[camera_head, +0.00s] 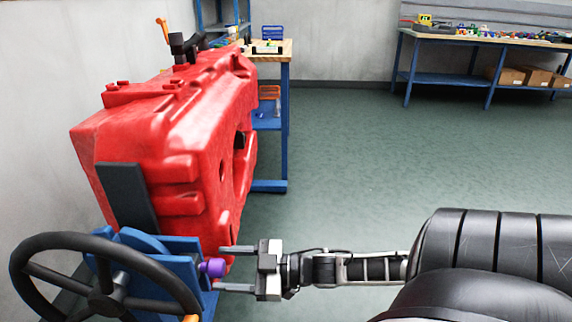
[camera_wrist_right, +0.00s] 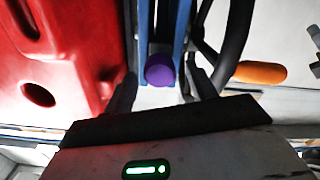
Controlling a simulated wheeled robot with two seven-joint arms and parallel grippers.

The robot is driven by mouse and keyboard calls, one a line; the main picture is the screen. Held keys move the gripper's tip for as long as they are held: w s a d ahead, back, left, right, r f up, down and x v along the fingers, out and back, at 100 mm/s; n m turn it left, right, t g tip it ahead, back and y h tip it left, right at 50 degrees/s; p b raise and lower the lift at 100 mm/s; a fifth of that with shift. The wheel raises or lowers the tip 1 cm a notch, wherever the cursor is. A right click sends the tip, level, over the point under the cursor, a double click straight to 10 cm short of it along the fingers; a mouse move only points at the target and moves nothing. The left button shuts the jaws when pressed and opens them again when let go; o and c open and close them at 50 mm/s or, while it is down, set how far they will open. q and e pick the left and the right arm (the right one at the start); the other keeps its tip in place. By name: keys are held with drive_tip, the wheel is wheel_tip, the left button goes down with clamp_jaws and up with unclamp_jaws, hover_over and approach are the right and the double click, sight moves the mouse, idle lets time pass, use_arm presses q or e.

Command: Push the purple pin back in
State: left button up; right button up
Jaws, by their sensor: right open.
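The purple pin (camera_head: 212,267) sticks out of the right side of a blue bracket (camera_head: 165,262) beside the red tank. My right gripper (camera_head: 236,268) comes in from the right, its two fingers apart and pointing left at the pin. The pin's end lies close to the fingertips, between their lines. In the right wrist view the purple pin (camera_wrist_right: 160,70) shows end-on between the two dark fingers (camera_wrist_right: 160,88); I cannot tell if either finger touches it. My left gripper is not in view.
A red tank (camera_head: 180,140) stands behind the bracket. A black steering wheel (camera_head: 100,290) is in front, at the left. An orange handle (camera_wrist_right: 260,72) is right of the pin in the wrist view. Workbenches (camera_head: 484,40) stand at the back. The floor between is clear.

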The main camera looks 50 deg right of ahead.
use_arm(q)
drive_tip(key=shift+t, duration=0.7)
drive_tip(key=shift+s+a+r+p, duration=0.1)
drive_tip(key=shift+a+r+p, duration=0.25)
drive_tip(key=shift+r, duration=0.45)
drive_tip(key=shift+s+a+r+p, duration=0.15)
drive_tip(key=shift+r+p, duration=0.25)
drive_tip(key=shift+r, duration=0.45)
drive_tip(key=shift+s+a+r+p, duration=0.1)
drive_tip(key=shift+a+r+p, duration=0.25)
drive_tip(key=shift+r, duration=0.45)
use_arm(e)
drive_tip(key=v, duration=1.3)
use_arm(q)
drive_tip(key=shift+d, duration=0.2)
